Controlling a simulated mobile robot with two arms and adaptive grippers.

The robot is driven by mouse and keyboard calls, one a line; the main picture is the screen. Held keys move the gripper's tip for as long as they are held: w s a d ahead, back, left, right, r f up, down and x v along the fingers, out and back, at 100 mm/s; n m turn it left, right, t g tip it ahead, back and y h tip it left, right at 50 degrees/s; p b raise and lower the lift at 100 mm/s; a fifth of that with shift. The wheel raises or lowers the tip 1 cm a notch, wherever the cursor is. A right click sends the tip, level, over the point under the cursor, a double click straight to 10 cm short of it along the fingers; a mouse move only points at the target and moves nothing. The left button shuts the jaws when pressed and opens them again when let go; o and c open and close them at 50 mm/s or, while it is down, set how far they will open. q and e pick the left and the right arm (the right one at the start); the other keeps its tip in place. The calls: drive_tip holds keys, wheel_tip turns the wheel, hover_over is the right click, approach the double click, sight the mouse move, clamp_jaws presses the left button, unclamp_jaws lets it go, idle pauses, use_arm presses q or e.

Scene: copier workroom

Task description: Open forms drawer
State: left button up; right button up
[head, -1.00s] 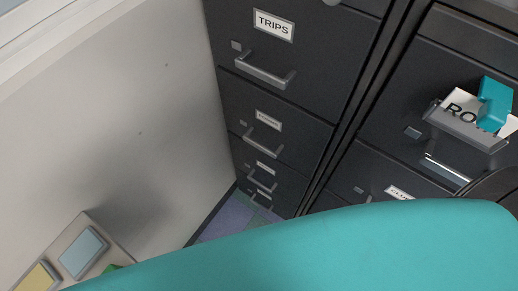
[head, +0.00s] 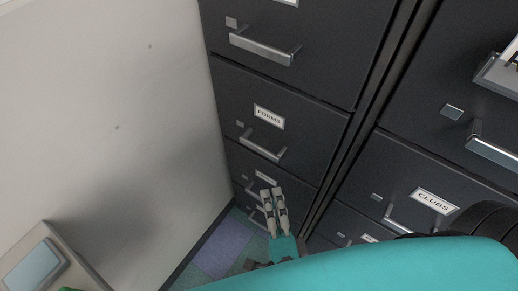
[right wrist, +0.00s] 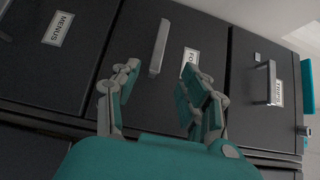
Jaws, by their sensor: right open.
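The forms drawer (head: 290,92) is a dark front in the left cabinet column. It looks shut and flush. Its FORMS label (head: 268,117) sits above a silver bar handle (head: 262,147). My right gripper (head: 272,192) shows in the head view below that handle, fingers apart. In the right wrist view, my open right gripper (right wrist: 163,78) faces the drawer front. The forms handle (right wrist: 160,48) appears ahead between its fingers, apart from them. One finger partly covers the label (right wrist: 189,63), leaving "FO". My left gripper is not in view.
A drawer with a silver handle (head: 263,46) is above. The MENUS label (right wrist: 58,29) is on a neighbouring drawer. A CLUBS drawer (head: 435,201) is in the right cabinet. A pale wall (head: 90,120) stands close at left. A strip of tiled floor (head: 222,245) shows below.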

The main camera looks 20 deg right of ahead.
sight(260, 152)
drive_tip(key=w, duration=0.5)
drive_tip(key=w+d+p, duration=0.1)
drive_tip(key=w, duration=0.4)
drive_tip(key=w+d+p, duration=0.1)
drive_tip(key=w, duration=0.4)
drive_tip(key=shift+w, duration=0.15)
clamp_jaws()
